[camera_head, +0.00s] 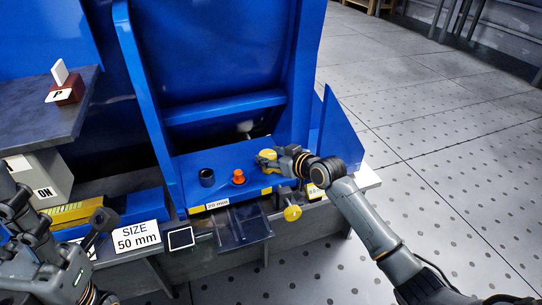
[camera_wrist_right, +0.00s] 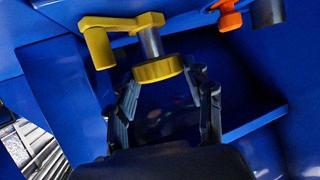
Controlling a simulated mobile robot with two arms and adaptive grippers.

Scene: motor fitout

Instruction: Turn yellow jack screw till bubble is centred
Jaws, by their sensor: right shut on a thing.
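The yellow jack screw (camera_head: 267,154) stands on the blue machine's ledge in the head view, partly covered by my right gripper (camera_head: 278,157). In the right wrist view it shows as a yellow disc (camera_wrist_right: 158,70) on a steel shaft, with a yellow crank bar and grip above. My right gripper (camera_wrist_right: 168,78) also shows there, with its two fingers on either side of the disc, shut on it. My left gripper (camera_head: 97,232) is at the lower left of the head view, its jaws not clear. I cannot make out a bubble in either view.
An orange knob (camera_head: 238,177) and a dark cylinder (camera_head: 207,177) stand left of the screw. Another yellow knob (camera_head: 292,212) sits below the ledge. A "SIZE 50 mm" sign (camera_head: 137,236) is at the front. A dark red block (camera_head: 70,92) rests on the grey shelf. Open floor lies right.

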